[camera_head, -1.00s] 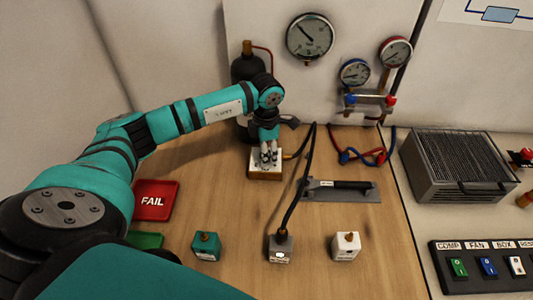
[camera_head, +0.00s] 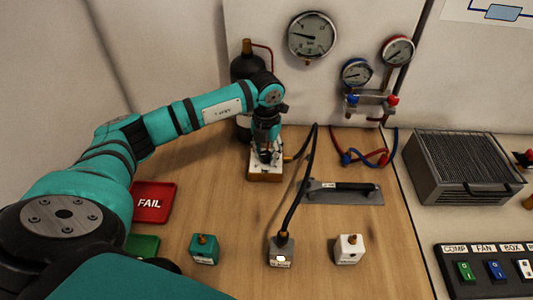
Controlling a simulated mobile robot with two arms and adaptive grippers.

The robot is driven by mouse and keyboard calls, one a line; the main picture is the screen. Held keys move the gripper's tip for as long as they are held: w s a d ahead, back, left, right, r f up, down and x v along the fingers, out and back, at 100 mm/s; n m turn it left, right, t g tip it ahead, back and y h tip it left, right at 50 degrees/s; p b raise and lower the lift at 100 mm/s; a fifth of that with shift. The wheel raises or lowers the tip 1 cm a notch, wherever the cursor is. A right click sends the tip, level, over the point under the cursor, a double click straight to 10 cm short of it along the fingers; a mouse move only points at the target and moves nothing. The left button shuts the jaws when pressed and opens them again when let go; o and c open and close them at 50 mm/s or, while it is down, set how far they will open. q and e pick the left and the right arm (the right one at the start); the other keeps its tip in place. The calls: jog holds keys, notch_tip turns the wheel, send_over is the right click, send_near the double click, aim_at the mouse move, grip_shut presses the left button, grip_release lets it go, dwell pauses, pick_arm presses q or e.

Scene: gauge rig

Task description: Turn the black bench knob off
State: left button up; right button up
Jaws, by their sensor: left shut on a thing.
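My left gripper (camera_head: 265,155) points down over a small white-topped wooden block (camera_head: 264,176) at the back of the bench. It is shut on the black bench knob on that block. The fingers and wrist hide most of the knob, so its setting cannot be read. The large round gauge (camera_head: 312,36) on the wall panel has its needle pointing left, slightly up. My right gripper is not in view.
Green (camera_head: 205,249), grey (camera_head: 281,250) and white (camera_head: 349,249) blocks stand along the front. A black hose (camera_head: 303,185) runs to the grey one. A red FAIL tray (camera_head: 153,202) is left.

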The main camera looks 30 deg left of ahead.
aim_at(266, 154)
pick_arm(q)
jog(key=n, duration=0.6)
jog(key=shift+a+r, duration=0.1)
jog(key=shift+n, duration=0.4)
jog(key=o, duration=1.1)
jog(key=shift+o, duration=0.2)
notch_tip(266, 154, up, 12)
dwell(0.3)
